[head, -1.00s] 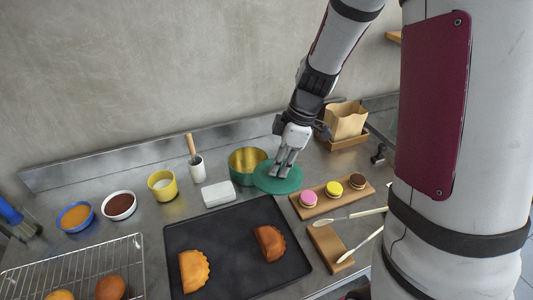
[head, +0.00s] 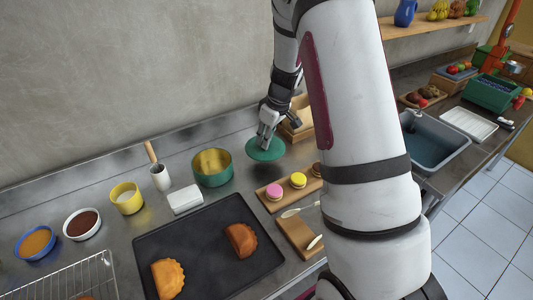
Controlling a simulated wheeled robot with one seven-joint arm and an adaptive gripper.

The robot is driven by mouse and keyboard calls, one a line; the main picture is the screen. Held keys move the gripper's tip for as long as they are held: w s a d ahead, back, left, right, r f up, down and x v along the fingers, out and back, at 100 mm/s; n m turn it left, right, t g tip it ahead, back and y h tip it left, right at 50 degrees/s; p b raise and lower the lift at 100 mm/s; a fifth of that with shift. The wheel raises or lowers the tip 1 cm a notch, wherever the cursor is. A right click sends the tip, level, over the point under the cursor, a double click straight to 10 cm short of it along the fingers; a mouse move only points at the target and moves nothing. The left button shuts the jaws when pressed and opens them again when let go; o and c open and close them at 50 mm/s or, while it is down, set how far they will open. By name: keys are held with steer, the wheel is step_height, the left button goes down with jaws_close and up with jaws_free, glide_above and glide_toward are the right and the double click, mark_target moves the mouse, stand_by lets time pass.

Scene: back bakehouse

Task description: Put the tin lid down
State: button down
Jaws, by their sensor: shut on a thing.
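The tin lid is a green disc (head: 265,149) in the head view, to the right of the open tin. My gripper (head: 266,138) is shut on the lid from above. A dark shadow shows on the steel counter under the lid, and I cannot tell whether the lid touches the counter. The tin (head: 212,168) is green outside and gold inside, upright and open, with the lid apart from it.
A board with macarons (head: 286,190) is just in front of the lid. A paper bag in a wooden tray (head: 298,128) stands behind to the right. A white block (head: 185,199) and black baking tray (head: 150,241) are nearby. Bare counter (head: 244,172) lies between tin and board.

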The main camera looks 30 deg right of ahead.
steer(key=shift+f, duration=2.75)
steer(key=shift+f, duration=0.1)
steer(key=c, duration=1.5)
jaws_free()
